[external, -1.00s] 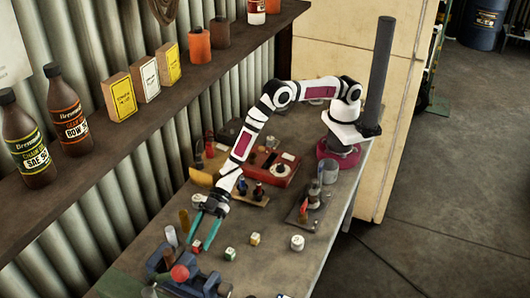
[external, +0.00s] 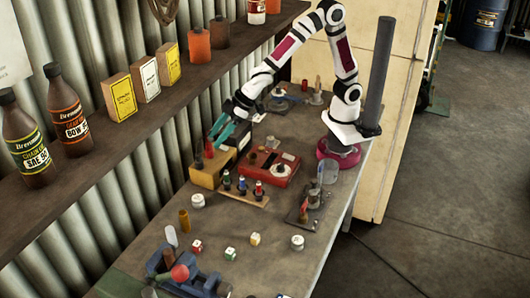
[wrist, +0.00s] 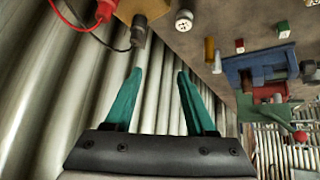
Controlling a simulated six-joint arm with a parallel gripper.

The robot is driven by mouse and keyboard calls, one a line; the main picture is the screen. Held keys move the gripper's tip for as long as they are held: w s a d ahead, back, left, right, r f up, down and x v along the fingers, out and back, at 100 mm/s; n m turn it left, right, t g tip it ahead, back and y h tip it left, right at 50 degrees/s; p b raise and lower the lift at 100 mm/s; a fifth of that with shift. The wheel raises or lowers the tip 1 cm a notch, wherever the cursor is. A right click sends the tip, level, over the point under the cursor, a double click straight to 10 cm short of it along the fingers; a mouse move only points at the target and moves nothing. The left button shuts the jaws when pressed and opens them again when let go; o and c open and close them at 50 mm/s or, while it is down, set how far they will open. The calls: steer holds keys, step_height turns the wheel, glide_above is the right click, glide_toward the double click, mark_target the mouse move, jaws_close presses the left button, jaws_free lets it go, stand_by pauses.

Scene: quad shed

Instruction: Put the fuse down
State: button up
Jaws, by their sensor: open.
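My gripper (external: 222,131) has teal fingers. It is open and raised near the corrugated wall, above the yellow box (external: 204,176). In the wrist view the fingers (wrist: 160,72) stand apart with only wall between them. I cannot tell for certain which small part is the fuse. An orange-brown cylinder (external: 184,220) and a pale cylinder (external: 171,237) stand on the bench near the blue vise (external: 165,264). Both also show in the wrist view, orange-brown (wrist: 209,49) and pale (wrist: 217,63), apart from the fingers.
A red device (external: 268,167) and a wooden strip with several small coloured parts (external: 241,193) lie mid-bench. Small cubes, one white and green (external: 230,254), and round white pieces (external: 297,243) are scattered in front. The shelf (external: 110,150) overhangs at the left.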

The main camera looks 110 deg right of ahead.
steer(key=s+r+m+g+y, duration=0.1)
steer(key=s+m+g, duration=0.5)
steer(key=s, duration=2.7)
steer(key=shift+s+a+r+g+y, duration=0.4)
steer(key=shift+a+g+y, duration=0.1)
steer(key=shift+g, duration=0.5)
steer(key=shift+w+d, duration=0.1)
steer(key=shift+o, duration=0.6)
